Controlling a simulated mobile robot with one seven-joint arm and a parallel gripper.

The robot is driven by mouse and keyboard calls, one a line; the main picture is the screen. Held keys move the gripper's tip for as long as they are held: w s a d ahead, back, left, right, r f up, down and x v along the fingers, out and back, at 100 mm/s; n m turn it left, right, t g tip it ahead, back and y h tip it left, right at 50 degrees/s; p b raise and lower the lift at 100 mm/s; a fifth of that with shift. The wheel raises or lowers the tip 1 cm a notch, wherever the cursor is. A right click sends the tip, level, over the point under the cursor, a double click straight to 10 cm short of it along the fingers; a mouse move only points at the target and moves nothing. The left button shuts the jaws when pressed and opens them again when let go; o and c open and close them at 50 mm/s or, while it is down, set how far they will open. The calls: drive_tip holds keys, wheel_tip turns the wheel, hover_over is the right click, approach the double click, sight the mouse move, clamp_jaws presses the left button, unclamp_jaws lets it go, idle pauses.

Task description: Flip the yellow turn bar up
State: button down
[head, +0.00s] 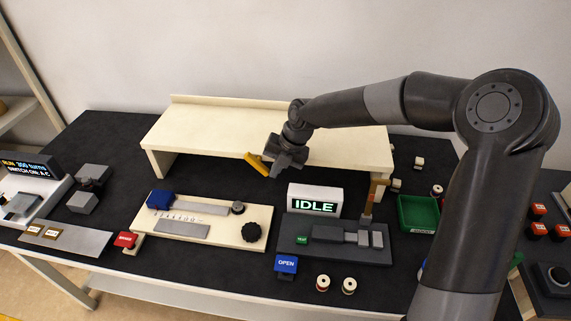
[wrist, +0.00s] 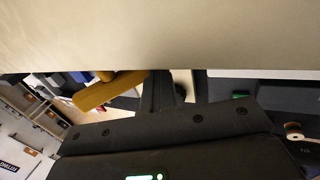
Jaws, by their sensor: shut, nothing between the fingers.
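The yellow turn bar (head: 256,163) shows under the front edge of the cream raised shelf, tilted, just left of my gripper. It also shows in the wrist view (wrist: 108,91), slanting below the shelf's edge. My gripper (head: 283,166) is shut and empty at the shelf's front edge, close beside the bar. I cannot tell whether it touches the bar. In the wrist view the dark gripper body fills the lower middle, and the bar's mount is mostly hidden behind the shelf.
The cream shelf (head: 215,118) stands over the back of the black table. In front are a cream board (head: 205,232) with a black knob, a dark fixture with a lit IDLE display (head: 314,203), and a blue OPEN button (head: 286,264). A green tray (head: 417,214) lies right.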

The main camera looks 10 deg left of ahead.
drive_tip(key=d+r, duration=0.8)
drive_tip(key=d, duration=0.2)
drive_tip(key=shift+d+r, duration=0.35)
drive_tip(key=shift+r, duration=0.05)
drive_tip(key=a+r+h, duration=0.1)
drive_tip(key=a+r, duration=0.7)
drive_tip(key=shift+w+a+r, duration=0.15)
drive_tip(key=shift+r, duration=0.25)
approach(265, 168)
drive_tip(key=x, duration=0.5)
drive_tip(key=shift+f, duration=0.25)
